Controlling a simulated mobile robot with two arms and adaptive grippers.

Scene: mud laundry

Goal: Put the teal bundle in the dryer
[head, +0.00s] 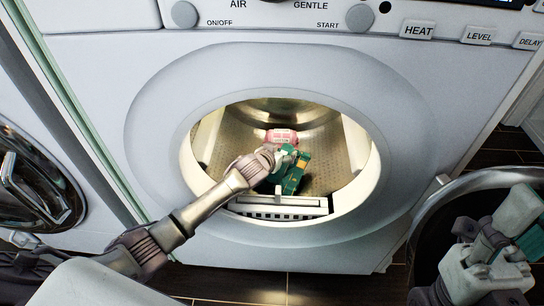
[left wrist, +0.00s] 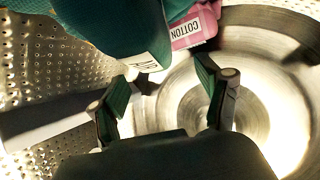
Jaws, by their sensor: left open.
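The teal bundle (left wrist: 105,28), with a white label, lies inside the dryer drum in the left wrist view. A pink bundle (head: 281,137) marked COTTON lies beside it; it also shows in the left wrist view (left wrist: 190,28). My left gripper (head: 288,165) reaches through the round opening of the dryer (head: 150,110). Its fingers (left wrist: 168,75) are apart, with nothing between them, close to the teal bundle. In the head view the gripper and the teal bundle are hard to tell apart. My right gripper (head: 505,240) is outside, at the lower right; its jaws are unclear.
The dryer's round door (head: 430,215) stands open at the right, near my right gripper. A second machine (head: 35,180) with a round door is at the left. The opening's rim surrounds my left arm. Dark floor tiles (head: 330,290) show below.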

